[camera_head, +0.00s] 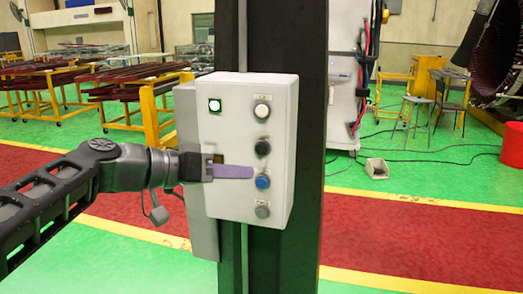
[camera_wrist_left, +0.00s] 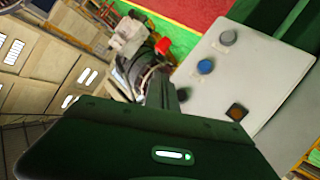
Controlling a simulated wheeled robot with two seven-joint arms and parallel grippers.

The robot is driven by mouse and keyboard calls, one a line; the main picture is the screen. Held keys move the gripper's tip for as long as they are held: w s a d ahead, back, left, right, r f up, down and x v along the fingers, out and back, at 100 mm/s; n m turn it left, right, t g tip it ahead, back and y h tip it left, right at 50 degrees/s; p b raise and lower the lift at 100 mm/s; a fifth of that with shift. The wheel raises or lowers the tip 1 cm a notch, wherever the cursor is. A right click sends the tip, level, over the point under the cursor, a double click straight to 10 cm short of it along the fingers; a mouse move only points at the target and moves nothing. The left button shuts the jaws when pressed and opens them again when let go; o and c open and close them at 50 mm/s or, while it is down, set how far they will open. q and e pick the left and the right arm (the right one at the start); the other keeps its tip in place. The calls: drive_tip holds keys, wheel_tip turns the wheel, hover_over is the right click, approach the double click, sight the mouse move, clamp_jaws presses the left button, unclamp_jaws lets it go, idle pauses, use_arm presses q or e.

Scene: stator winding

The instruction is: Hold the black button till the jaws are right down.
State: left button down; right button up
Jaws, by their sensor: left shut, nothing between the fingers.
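The black button (camera_head: 262,147) is on the front of a white control box, between a white button above and a blue button below. It also shows in the left wrist view (camera_wrist_left: 183,94), close to the finger. My left gripper (camera_head: 252,172) is shut and empty. Its purple-looking fingers reach across the box front, their tips just below the black button and at the upper edge of the blue one. Whether they touch a button, I cannot tell. The jaws named in the task and my right gripper are not in view.
The blue button (camera_head: 262,182), grey button (camera_head: 262,211) and white button (camera_head: 263,110) are close by on the box (camera_head: 235,205). A green-framed lamp (camera_head: 214,105) is lit. An amber square (camera_wrist_left: 236,112) is on the box. The box is mounted on a dark column (camera_head: 285,250).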

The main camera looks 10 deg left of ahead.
sight(262, 149)
use_arm(q)
drive_tip(key=shift+w, duration=0.1)
drive_tip(key=w+p, duration=0.1)
drive_tip(key=w, duration=0.2)
drive_tip(key=w+p, duration=0.4)
drive_tip(key=w, duration=0.1)
drive_tip(key=shift+w+d, duration=0.25)
drive_tip(key=shift+w, duration=0.05)
drive_tip(key=shift+w, duration=0.1)
idle(1.9)
drive_tip(key=shift+w, duration=0.35)
